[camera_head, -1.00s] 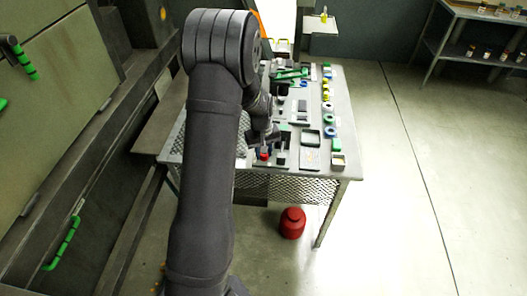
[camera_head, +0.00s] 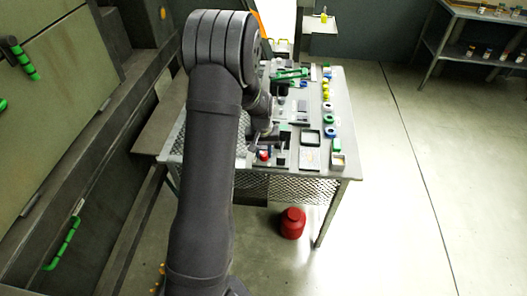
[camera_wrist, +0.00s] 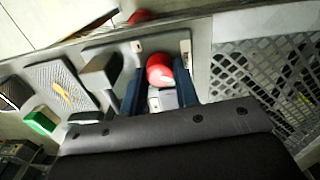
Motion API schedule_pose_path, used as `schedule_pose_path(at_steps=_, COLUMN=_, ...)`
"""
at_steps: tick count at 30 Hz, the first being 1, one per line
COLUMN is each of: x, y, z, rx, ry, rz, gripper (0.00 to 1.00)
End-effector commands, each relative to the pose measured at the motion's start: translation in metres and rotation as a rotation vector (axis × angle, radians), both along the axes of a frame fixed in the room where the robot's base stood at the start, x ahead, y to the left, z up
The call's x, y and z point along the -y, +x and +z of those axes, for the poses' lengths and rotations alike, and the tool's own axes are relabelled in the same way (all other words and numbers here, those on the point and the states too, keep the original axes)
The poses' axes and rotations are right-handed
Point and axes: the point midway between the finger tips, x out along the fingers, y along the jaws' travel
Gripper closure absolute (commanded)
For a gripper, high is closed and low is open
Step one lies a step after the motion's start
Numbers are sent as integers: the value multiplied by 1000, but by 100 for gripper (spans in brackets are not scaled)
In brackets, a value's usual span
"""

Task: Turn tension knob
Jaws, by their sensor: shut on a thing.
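The red knob (camera_wrist: 160,69) stands on a grey plate near the table's edge in the wrist view. My gripper (camera_wrist: 160,80) has its two dark blue fingers on either side of the knob and is shut on it. A pale block-like part (camera_wrist: 163,98) shows just below the knob, between the fingers. In the head view, the red knob (camera_head: 263,155) is a small spot at the table's near left, beside my gripper (camera_head: 265,147). My arm hides much of that area.
The table (camera_head: 345,120) carries several small parts, including a row of coloured rings and a tray (camera_head: 310,137) right of the gripper. A dark block (camera_wrist: 101,70) stands left of the fingers. A red canister (camera_head: 292,222) is on the floor. Perforated mesh (camera_wrist: 265,70) lies right.

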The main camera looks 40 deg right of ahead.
Motion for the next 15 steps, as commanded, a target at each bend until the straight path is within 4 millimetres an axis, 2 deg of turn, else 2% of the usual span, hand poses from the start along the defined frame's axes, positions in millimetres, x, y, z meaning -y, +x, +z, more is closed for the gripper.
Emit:
schedule_pose_path(at_steps=3, x=0, y=0, z=0, rx=-1, ry=1, rz=1, gripper=95)
schedule_pose_path(at_steps=4, x=0, y=0, z=0, rx=-1, ry=1, rz=1, gripper=70)
schedule_pose_path(at_steps=7, x=0, y=0, z=0, rx=-1, ry=1, rz=1, gripper=50)
schedule_pose_path(at_steps=15, x=0, y=0, z=0, rx=0, ry=0, rz=1, gripper=50)
